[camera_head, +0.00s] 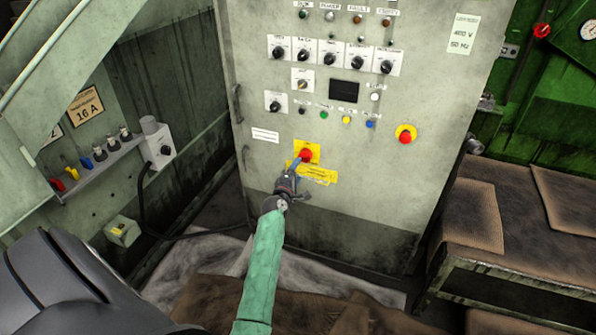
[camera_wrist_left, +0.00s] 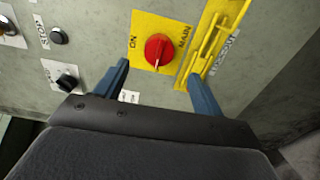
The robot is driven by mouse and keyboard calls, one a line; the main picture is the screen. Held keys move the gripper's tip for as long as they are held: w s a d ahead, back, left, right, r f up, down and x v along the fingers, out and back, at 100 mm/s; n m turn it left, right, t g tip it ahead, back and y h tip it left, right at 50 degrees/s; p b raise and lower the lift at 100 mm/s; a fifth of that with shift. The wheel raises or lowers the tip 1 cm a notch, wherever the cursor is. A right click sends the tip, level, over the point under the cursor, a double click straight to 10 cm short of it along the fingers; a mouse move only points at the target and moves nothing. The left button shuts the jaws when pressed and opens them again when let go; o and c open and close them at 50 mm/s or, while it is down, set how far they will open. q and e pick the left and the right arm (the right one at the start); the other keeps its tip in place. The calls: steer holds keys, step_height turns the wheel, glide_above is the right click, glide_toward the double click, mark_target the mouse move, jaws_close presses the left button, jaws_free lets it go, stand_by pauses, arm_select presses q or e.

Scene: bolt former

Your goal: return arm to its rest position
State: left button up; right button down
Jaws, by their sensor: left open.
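My left arm (camera_head: 261,262), in a green sleeve, reaches up from the bottom of the head view to the grey control cabinet (camera_head: 243,50). My left gripper (camera_head: 299,164) is in front of the red main switch knob (camera_head: 306,153) on its yellow plate. In the wrist view the left gripper (camera_wrist_left: 160,70) is open, its blue fingers on either side of and below the red knob (camera_wrist_left: 158,48). Nothing is between the fingers. Whether they touch the panel, I cannot tell. My right gripper is not in view.
A yellow lockout bracket (camera_wrist_left: 212,38) is close to the right finger. A red emergency button (camera_head: 405,134) and rows of knobs (camera_head: 330,58) are on the cabinet. Brown-covered benches (camera_head: 520,225) stand at the right. A shelf with coloured handles (camera_head: 95,165) and a black cable (camera_head: 150,215) are at the left.

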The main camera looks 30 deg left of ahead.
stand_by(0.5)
